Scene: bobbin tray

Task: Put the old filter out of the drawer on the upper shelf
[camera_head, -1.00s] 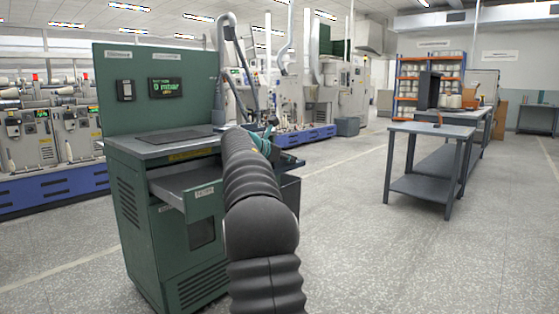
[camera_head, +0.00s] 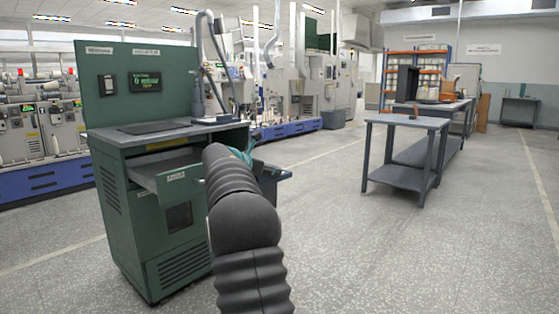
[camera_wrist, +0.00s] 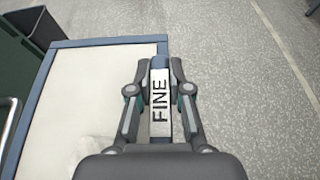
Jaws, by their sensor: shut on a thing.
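In the wrist view my gripper (camera_wrist: 160,90) is shut on a narrow strip marked FINE at the edge of the filter (camera_wrist: 85,85), a flat cream panel with a blue-grey frame. Part of the panel is hidden behind my gripper. In the head view my arm hides most of the gripper and filter; a blue-grey edge shows to the right of the arm. The drawer (camera_head: 150,178) of the green cabinet stands open and its visible inside looks empty. A grey two-level bench (camera_head: 405,122) stands to the right, its upper surface holding a small brown object.
The green cabinet (camera_head: 130,225) with its display panel stands at left. A dark bin (camera_wrist: 35,25) shows beside the filter in the wrist view. Another bench (camera_head: 455,105) with a dark upright box stands behind. The speckled floor between cabinet and bench is clear.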

